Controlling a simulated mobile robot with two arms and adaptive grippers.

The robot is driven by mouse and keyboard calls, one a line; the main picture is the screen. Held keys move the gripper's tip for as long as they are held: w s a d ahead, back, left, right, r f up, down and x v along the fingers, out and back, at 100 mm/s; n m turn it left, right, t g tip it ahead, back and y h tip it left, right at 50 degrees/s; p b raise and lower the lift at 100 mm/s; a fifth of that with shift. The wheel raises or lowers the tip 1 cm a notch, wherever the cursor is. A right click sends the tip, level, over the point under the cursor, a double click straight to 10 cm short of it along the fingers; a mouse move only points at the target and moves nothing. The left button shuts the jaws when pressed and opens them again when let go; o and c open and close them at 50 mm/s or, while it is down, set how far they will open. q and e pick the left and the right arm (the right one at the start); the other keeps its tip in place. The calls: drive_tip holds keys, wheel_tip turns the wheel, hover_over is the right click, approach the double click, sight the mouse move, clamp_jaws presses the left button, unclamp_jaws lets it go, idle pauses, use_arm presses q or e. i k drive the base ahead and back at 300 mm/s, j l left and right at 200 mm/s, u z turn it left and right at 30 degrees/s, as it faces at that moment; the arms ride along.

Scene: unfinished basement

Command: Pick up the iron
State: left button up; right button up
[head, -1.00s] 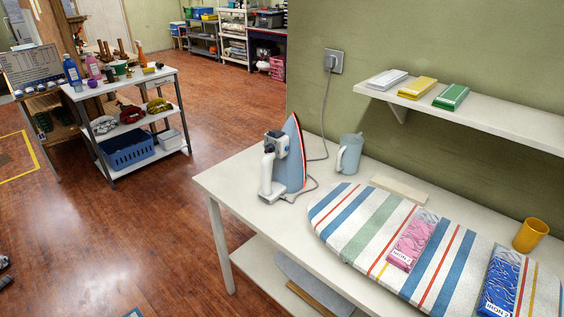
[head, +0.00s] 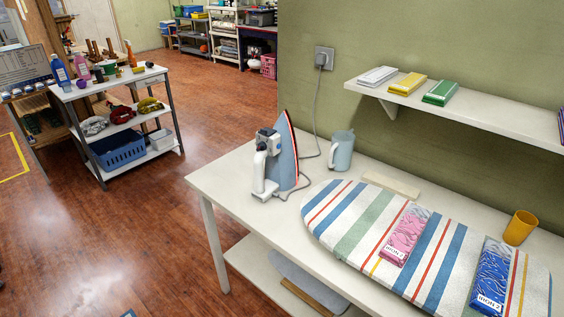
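The iron (head: 282,155) stands upright on its heel near the left end of the white table (head: 232,177). Its blue-grey soleplate side faces right and its white handle is on the left. A grey cord (head: 318,110) runs from the wall outlet (head: 324,60) down to the table behind the iron. Neither of my grippers shows in the head view, so nothing of mine is seen touching the iron.
A grey-blue jug (head: 341,152) stands right of the iron. A striped ironing board (head: 345,219) holds a pink packet (head: 406,236) and a blue packet (head: 490,278). A yellow cup (head: 519,228) is behind it. A wall shelf (head: 465,118) overhangs the table. Open floor (head: 120,240) lies left.

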sight(281, 166)
drive_tip(key=j+z, duration=0.1)
drive_tip(key=z, duration=0.5)
drive_tip(key=i+j+z, duration=0.2)
drive_tip(key=j, duration=0.2)
drive_tip(key=i+j+z, duration=0.2)
drive_tip(key=j, duration=0.2)
drive_tip(key=j+z, duration=0.2)
drive_tip(key=j, duration=0.2)
drive_tip(key=j+z, duration=0.2)
drive_tip(key=j, duration=0.25)
drive_tip(key=i+j, duration=0.1)
drive_tip(key=j, duration=0.45)
drive_tip(key=i+j, duration=0.1)
drive_tip(key=j, duration=0.5)
